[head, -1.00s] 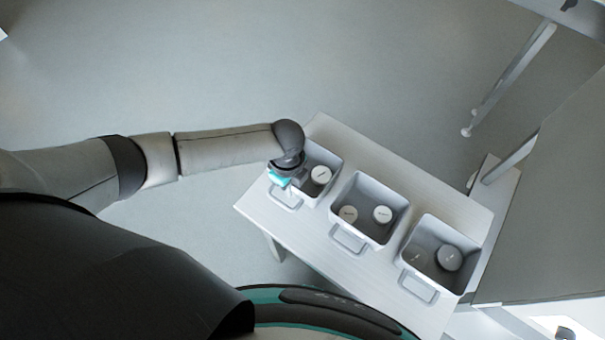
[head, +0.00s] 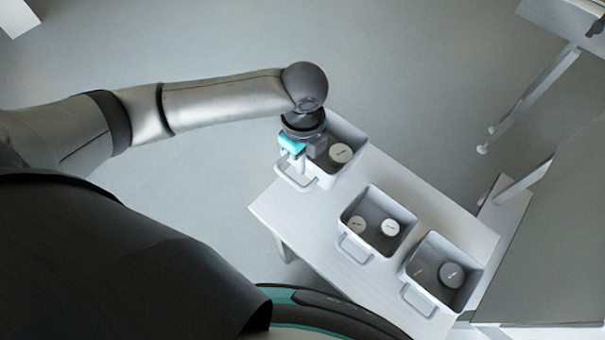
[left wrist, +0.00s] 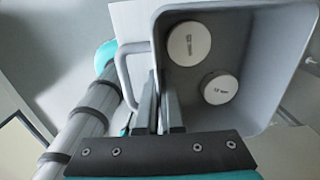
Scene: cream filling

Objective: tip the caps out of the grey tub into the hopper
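The grey tub (head: 348,131) is at the far-left end of the table, raised above the tabletop. It stands roughly upright, with a white cap (head: 341,153) showing in the head view. In the left wrist view the tub (left wrist: 262,45) holds two white caps, one cap (left wrist: 190,44) near the top wall and another cap (left wrist: 219,87) below it. My left gripper (head: 306,163) is shut on the tub's near wall beside its handle; its fingers (left wrist: 158,100) straddle the wall in the left wrist view. My right gripper is not in view. I cannot make out the hopper.
A middle tub (head: 378,204) and a right tub (head: 437,248), each with caps inside, stand on the white table (head: 420,195). A metal frame with legs (head: 535,92) and a large grey panel (head: 550,245) are at the right. The floor beyond the table is open.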

